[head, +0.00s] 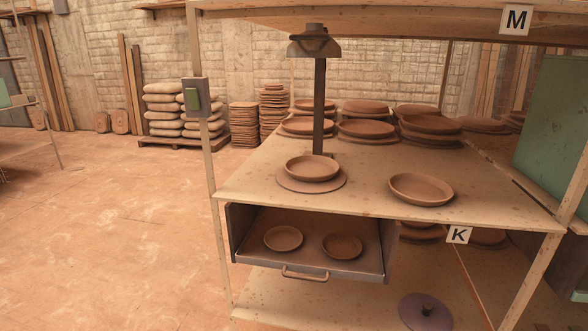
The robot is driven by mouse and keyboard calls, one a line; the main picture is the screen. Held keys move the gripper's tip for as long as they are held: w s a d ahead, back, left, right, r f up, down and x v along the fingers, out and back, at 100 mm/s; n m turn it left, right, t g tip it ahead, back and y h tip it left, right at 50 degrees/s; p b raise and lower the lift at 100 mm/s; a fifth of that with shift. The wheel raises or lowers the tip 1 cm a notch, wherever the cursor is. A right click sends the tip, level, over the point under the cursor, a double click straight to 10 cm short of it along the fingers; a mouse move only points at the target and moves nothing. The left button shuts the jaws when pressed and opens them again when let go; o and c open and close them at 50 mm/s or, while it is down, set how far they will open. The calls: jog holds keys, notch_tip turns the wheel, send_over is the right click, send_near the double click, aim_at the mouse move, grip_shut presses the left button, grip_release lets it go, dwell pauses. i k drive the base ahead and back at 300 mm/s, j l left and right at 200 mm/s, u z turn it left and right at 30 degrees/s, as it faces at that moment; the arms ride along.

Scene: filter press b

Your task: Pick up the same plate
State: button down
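Several clay plates are in view, and the frame does not single out one as the same plate. One clay plate (312,167) sits on a wider round board (290,184) on the shelf top, in front of a dark post. Another clay plate (421,189) lies directly on the shelf top near its front edge, to the right. Two smaller plates, a lighter one (283,238) and a darker one (342,246), lie apart in the open drawer (300,262). My gripper is not in view.
Stacked plates (366,128) fill the back of the shelf top (375,205). A dark post (319,100) with a lamp-like head (313,41) rises there. The upper shelf (420,24) overhangs it. A purple disc with a knob (425,312) is low in front. The left floor is clear.

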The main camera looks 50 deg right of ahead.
aim_at(310, 168)
jog(key=k+l, duration=0.1)
jog(key=l, duration=0.4)
jog(key=k+l, duration=0.1)
jog(key=l, duration=0.4)
jog(key=k+l, duration=0.1)
jog(key=l, duration=0.4)
jog(key=k+l, duration=0.15)
jog(key=l, duration=0.35)
